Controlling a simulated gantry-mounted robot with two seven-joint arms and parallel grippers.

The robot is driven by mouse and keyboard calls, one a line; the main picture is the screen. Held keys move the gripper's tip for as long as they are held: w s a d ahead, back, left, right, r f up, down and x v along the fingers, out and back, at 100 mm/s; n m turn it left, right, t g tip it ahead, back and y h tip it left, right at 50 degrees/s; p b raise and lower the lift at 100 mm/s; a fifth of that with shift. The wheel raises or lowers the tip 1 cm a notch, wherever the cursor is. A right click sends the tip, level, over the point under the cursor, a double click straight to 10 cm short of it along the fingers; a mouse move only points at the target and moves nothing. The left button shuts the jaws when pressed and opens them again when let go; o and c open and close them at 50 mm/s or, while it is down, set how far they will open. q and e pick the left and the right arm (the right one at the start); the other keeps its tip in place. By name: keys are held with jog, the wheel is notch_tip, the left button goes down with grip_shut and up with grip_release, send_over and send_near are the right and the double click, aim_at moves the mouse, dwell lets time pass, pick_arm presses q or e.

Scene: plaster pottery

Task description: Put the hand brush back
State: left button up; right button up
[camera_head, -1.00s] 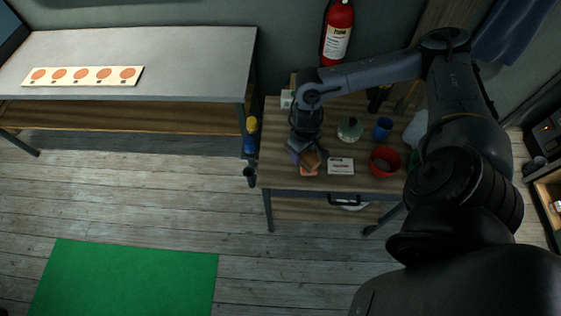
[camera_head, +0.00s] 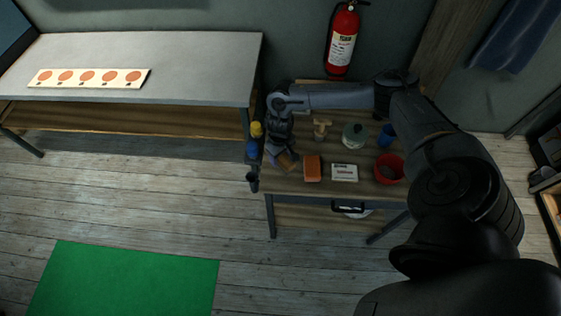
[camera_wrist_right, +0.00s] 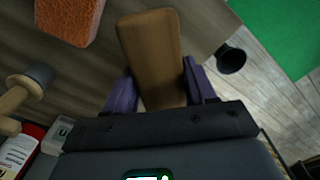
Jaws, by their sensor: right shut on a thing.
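The hand brush (camera_head: 289,161) shows as a brown wooden piece near the left front corner of the small wooden table (camera_head: 315,191). My right gripper (camera_head: 281,157) is shut on it. In the right wrist view the wooden piece (camera_wrist_right: 152,55) sits between the two purple fingers of my right gripper (camera_wrist_right: 158,88). Its bristles are not visible. The gap between brush and tabletop is hard to judge. A black cup-like holder (camera_head: 253,182) is on the table's left side, left of the brush; it also shows in the right wrist view (camera_wrist_right: 231,59). My left gripper is out of view.
An orange sponge (camera_head: 312,168) lies right of the brush, with a white box (camera_head: 344,172) beside it. A mallet (camera_head: 321,129), a glass jar (camera_head: 354,135), a blue cup (camera_head: 387,136) and a red bowl (camera_head: 389,168) stand farther off. A yellow-and-blue bottle (camera_head: 254,140) is at the left edge.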

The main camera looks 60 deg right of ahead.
aim_at(280, 161)
jog(key=shift+f, duration=2)
jog(key=o, duration=1)
jog(key=shift+f, duration=0.15)
